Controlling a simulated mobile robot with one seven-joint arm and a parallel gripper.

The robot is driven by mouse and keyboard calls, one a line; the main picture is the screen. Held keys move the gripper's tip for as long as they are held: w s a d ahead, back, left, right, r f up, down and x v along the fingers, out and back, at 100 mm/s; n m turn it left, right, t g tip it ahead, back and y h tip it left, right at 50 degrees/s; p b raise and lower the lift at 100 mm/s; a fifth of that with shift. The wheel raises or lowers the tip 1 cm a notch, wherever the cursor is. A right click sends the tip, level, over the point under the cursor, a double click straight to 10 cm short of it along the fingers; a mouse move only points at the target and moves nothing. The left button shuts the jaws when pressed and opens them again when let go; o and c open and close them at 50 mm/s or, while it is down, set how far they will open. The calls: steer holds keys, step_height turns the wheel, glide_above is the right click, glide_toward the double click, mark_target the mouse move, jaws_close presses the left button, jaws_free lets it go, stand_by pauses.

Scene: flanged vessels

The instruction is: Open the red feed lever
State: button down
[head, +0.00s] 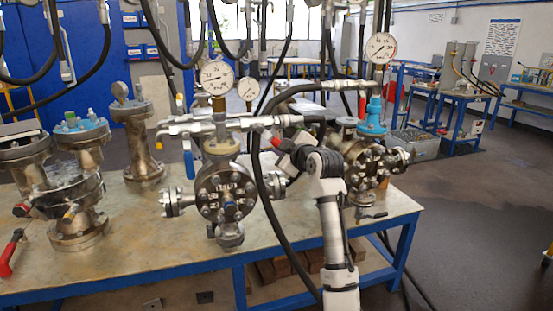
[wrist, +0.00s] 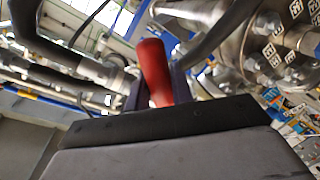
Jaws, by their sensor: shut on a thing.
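The red feed lever (wrist: 155,68) stands between the two dark fingers of my gripper (wrist: 158,88) in the wrist view. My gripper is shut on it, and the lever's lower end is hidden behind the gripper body. In the head view, my gripper (head: 289,146) is beside the piping to the right of the middle flanged vessel (head: 224,187). A small red patch (head: 276,142) shows at its tip, mostly hidden by the gripper and a black hose. How far the lever is turned cannot be told.
Black hoses (head: 262,170) hang close to my arm. A pressure gauge (head: 217,77) rises above the middle vessel, and another vessel (head: 370,160) stands just right of my gripper. The table (head: 140,235) has free room at its front. Another red-handled lever (head: 9,257) lies far left.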

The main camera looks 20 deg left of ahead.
steer(key=r+n, duration=0.1)
steer(key=d+r+n+h, duration=0.1)
steer(key=n, duration=0.1)
steer(key=shift+w+d+r, duration=0.15)
steer(key=shift+w+r, duration=0.05)
steer(key=shift+w, duration=0.2)
steer(key=shift+w+d+r+n+t+h, duration=0.1)
steer(key=shift+r+n+t+h, duration=0.1)
steer(key=shift+r+n, duration=0.3)
steer(key=shift+w+d+r+n+t+h, duration=0.1)
steer(key=shift+r+n+h, duration=0.1)
steer(key=shift+r+n, duration=0.3)
steer(key=shift+r+n+p, duration=0.45)
steer(key=shift+r+n, duration=0.15)
steer(key=shift+n, duration=0.4)
steer(key=c, duration=1.3)
jaws_free()
steer(key=shift+o, duration=0.2)
steer(key=b+v, duration=0.3)
steer(key=v, duration=1.1)
steer(key=shift+a, duration=0.2)
